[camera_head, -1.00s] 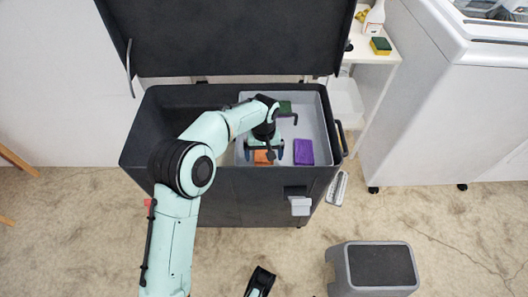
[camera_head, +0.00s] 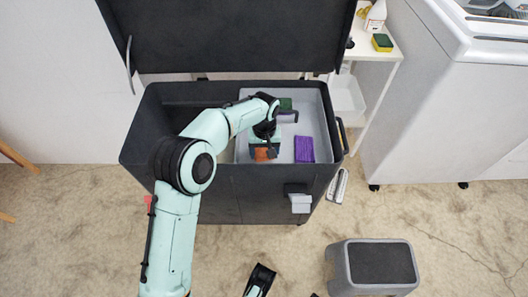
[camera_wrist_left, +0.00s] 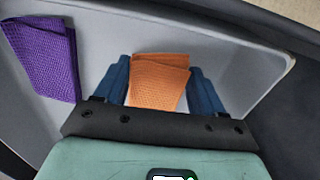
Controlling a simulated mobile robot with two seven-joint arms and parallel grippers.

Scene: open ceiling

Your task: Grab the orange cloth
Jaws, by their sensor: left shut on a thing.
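The orange cloth (camera_wrist_left: 160,82) is a folded, textured piece in the grey tray (camera_head: 319,120) inside the dark chest. In the left wrist view it sits between the two blue fingers of my left gripper (camera_wrist_left: 160,88), which is shut on it. In the head view my left gripper (camera_head: 266,150) reaches down into the tray, and part of the orange cloth (camera_head: 263,155) shows under it. My right gripper (camera_head: 260,281) shows in part at the bottom edge, and its jaws are not clear.
A purple cloth (camera_head: 304,149) lies to the right of the orange one, and a green item (camera_head: 285,104) lies behind. The chest (camera_head: 215,203) has high walls and its lid (camera_head: 230,38) stands open. A grey stool (camera_head: 379,262) stands in front right.

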